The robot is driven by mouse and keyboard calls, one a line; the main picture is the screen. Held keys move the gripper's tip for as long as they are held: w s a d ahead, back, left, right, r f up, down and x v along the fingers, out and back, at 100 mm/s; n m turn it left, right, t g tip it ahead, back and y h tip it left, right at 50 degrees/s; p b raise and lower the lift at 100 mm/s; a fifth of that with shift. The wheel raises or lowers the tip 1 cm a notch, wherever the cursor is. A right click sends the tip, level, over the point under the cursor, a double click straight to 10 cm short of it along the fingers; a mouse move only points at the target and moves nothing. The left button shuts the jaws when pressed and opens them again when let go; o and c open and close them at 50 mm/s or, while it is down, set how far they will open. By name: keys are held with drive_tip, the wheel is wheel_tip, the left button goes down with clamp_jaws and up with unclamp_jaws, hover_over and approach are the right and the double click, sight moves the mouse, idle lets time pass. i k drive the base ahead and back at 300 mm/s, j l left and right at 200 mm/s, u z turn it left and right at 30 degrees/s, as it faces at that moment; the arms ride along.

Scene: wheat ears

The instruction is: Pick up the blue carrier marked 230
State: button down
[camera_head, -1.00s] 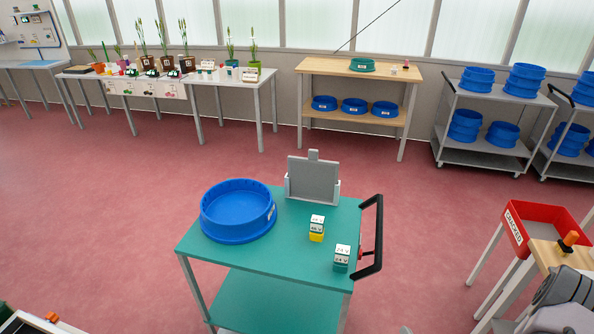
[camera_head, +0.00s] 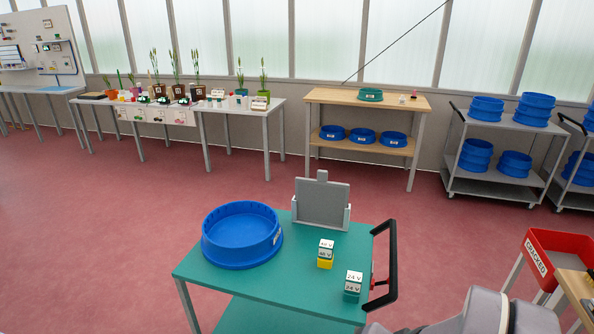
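Several round blue carriers are in view, and I cannot read the number 230 on any of them. One large blue carrier (camera_head: 242,234) sits on the left of the green cart (camera_head: 290,290), with a small white label on its right side. A row of blue carriers (camera_head: 362,136) stands on the lower shelf of the wooden table (camera_head: 330,95). More blue carriers (camera_head: 487,109) stand, some stacked, on the grey trolleys (camera_head: 500,188) at the right. Part of my grey arm shows at the lower right. My gripper is not visible.
A grey panel (camera_head: 322,203) and small battery-like blocks (camera_head: 325,254) are on the green cart, with a black handle (camera_head: 391,262) at its right. A red bin (camera_head: 556,257) stands at right. Red floor (camera_head: 110,215) is open behind the cart.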

sight(244, 234)
drive_tip(key=i+j, duration=0.4)
drive_tip(key=i+j+u, duration=0.15)
drive_tip(key=i+j, duration=0.2)
drive_tip(key=i, duration=0.2)
drive_tip(key=i+j, duration=0.35)
drive_tip(key=i, duration=0.15)
drive_tip(key=u, duration=0.05)
